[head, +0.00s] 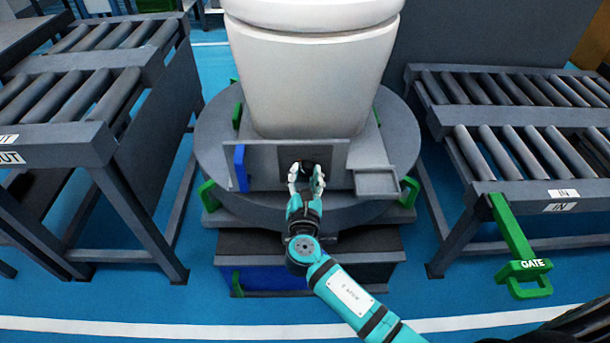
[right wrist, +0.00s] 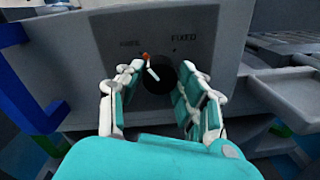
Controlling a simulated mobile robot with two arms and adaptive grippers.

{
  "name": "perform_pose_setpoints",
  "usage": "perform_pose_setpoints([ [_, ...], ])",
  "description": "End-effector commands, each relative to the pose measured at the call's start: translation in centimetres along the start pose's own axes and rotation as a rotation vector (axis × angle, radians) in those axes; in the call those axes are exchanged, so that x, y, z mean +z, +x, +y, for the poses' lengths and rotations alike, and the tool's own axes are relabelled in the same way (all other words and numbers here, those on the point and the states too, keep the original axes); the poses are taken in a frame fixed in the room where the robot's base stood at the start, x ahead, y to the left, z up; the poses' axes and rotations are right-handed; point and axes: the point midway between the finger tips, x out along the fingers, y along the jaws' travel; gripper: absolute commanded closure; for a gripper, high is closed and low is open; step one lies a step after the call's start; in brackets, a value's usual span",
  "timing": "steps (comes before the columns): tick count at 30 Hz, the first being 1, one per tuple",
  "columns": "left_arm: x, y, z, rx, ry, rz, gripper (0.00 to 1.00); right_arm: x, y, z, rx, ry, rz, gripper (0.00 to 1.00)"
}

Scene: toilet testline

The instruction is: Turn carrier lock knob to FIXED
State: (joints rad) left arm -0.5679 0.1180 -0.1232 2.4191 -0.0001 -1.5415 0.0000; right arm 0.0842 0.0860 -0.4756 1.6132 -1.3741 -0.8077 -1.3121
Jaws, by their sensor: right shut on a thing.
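The carrier lock knob (right wrist: 160,80) is a dark round shape on the grey front panel (right wrist: 85,55) of the carrier. A white pointer with an orange-red tip (right wrist: 150,66) leans up and left, toward the left label (right wrist: 130,43), which is too blurred to read surely. The FIXED label (right wrist: 183,37) is up and right of the knob. My right gripper (head: 306,170) is at the panel below the toilet; in the right wrist view its fingers (right wrist: 160,75) are on both sides of the knob, shut on it. My left gripper is not in view.
The white toilet (head: 315,80) stands on the round grey carrier (head: 215,150). A blue handle (head: 241,168) sits left of the panel, a small grey tray (head: 376,183) right of it. Roller conveyors flank both sides; a green GATE handle (head: 520,250) is at right.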

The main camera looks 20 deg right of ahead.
Motion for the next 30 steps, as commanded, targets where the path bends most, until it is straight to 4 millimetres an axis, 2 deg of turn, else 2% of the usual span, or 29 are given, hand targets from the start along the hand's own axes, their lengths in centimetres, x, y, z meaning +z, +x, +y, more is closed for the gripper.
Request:
perform_pose_setpoints([
  [4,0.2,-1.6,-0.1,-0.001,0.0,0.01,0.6,-0.2,-0.1,-0.1,-0.002,0.111,0.006,0.96],
  [20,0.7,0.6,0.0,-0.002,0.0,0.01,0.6,-0.2,0.0,-0.2,-0.009,0.611,0.027,0.96],
  [30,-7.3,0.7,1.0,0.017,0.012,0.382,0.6,-0.2,0.0,-0.3,-0.012,0.929,0.04,0.96],
])
